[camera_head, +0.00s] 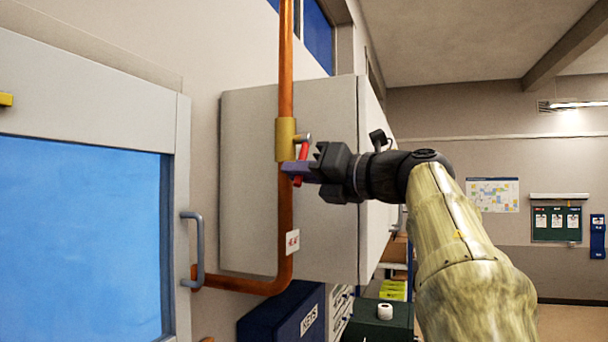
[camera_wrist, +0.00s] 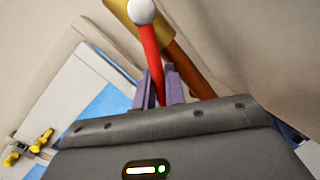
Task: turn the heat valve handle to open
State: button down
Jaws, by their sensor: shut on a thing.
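The heat valve is a brass body (camera_head: 286,140) on a vertical copper pipe (camera_head: 285,215). The brass body also shows at the top of the wrist view (camera_wrist: 122,12). Its red handle (camera_head: 303,152) hangs down from a pale round pivot, slightly tilted; it also shows in the wrist view (camera_wrist: 151,55). My gripper (camera_head: 298,171) comes in from the right, with its purple fingers around the lower part of the handle. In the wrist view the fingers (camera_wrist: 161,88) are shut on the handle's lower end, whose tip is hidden.
A pale wall cabinet (camera_head: 320,240) stands close behind the pipe. A blue-windowed panel with a grey pull handle (camera_head: 191,250) is at the left. A blue KEYS box (camera_head: 270,320) is below. A small tag (camera_head: 292,241) hangs on the pipe.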

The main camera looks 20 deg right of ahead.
jog(key=c, duration=1.5)
grip_release()
jog(key=b+v, duration=0.4)
jog(key=v, duration=1.3)
jog(key=shift+s+d+b, duration=0.15)
jog(key=shift+b, duration=0.25)
